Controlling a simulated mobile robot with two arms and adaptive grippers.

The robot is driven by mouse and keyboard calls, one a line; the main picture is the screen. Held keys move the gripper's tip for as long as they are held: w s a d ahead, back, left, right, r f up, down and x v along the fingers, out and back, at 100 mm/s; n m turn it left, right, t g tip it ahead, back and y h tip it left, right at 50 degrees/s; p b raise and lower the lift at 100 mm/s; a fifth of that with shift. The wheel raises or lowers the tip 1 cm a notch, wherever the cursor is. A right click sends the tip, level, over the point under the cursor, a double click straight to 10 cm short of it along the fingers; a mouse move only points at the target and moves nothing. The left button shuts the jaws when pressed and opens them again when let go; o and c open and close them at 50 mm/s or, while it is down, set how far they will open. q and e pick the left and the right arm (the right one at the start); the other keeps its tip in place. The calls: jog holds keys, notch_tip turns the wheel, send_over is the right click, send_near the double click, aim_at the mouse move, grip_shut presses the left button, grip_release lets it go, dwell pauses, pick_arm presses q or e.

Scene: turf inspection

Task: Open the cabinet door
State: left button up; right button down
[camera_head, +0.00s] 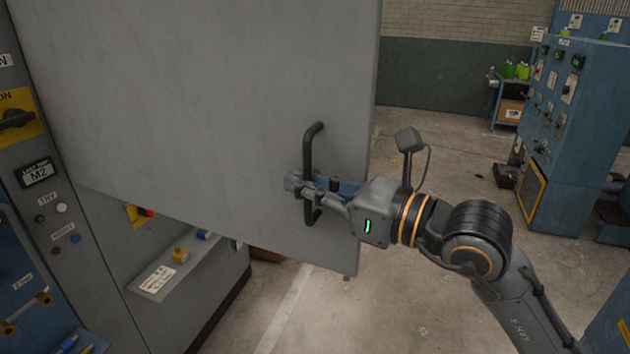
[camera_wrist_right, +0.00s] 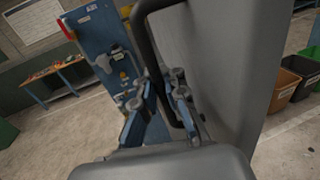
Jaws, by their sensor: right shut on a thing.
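The cabinet door (camera_head: 230,110) is a large grey panel that stands swung out from the cabinet (camera_head: 90,240), whose lower front shows beneath it. A dark bar handle (camera_head: 313,150) runs upright near the door's free edge. My right gripper (camera_head: 305,186) is shut on the handle at its lower part. In the right wrist view the handle (camera_wrist_right: 148,45) passes down between the fingers (camera_wrist_right: 160,108), with the grey door (camera_wrist_right: 215,70) beside it. My left gripper is not in view.
A control panel (camera_head: 37,175) with knobs and buttons is at the left. A small ledge (camera_head: 165,272) sticks out below the door. A blue machine (camera_head: 570,130) stands at the right. Open concrete floor (camera_head: 430,150) lies between. Bins (camera_wrist_right: 285,80) show in the wrist view.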

dwell(0.3)
jog(key=c, duration=1.7)
grip_release()
jog(key=shift+d, duration=0.15)
jog(key=v, duration=1.2)
jog(key=shift+s+d, duration=0.15)
